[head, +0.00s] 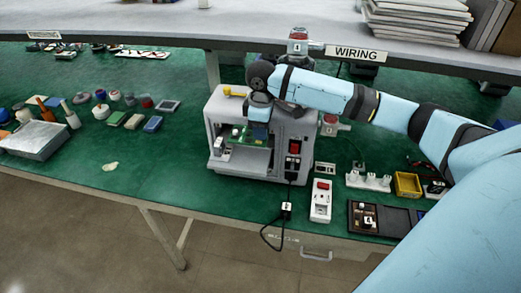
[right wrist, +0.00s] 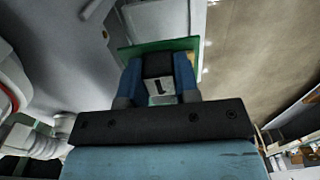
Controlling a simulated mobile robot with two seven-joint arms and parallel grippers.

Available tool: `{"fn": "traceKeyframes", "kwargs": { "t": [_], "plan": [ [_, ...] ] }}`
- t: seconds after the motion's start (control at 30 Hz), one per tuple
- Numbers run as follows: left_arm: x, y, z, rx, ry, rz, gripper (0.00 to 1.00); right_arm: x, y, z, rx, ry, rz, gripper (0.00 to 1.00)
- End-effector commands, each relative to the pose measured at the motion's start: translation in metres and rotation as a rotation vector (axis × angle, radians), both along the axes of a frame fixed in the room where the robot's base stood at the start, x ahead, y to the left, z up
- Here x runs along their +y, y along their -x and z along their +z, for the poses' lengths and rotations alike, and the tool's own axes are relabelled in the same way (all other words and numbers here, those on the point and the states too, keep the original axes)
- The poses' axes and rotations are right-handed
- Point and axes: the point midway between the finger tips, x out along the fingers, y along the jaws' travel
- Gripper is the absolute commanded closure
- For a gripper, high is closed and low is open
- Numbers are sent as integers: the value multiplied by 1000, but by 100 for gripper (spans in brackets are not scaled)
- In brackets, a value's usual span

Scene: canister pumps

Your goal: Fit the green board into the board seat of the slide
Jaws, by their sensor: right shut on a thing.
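The green board (head: 237,139) is in the open front bay of the grey pump housing (head: 287,158), with small parts on it. My right gripper (head: 257,134) reaches down into the bay from above and is shut on the board. In the right wrist view, the board (right wrist: 140,48) shows as a green strip at the tips of the blue fingers (right wrist: 158,72). A pale shelf (head: 247,162) lies below the board and may be the slide. I cannot tell whether they touch; the board seat is hidden or too small to make out. My left gripper is not in view.
A white switch box (head: 320,200) and cable stand right of the housing, with a yellow bin (head: 407,184) and dark tray (head: 377,218) farther right. A grey tray (head: 35,140) and several small parts lie left. Green table between is mostly clear.

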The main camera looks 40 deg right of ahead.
Motion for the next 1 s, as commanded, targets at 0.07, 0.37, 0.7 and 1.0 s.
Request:
{"fn": "traceKeyframes", "kwargs": {
  "t": [0.07,0.37,0.7,1.0],
  "plan": [
    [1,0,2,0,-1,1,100,0,0,-18,3,-1,-1,95],
    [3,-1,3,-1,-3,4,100,0,0,-49,0,0,-1,95],
    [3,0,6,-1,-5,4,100,0,0,-89,-1,0,0,95],
    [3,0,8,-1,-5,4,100,0,0,-90,0,0,0,95]
  ]
}}
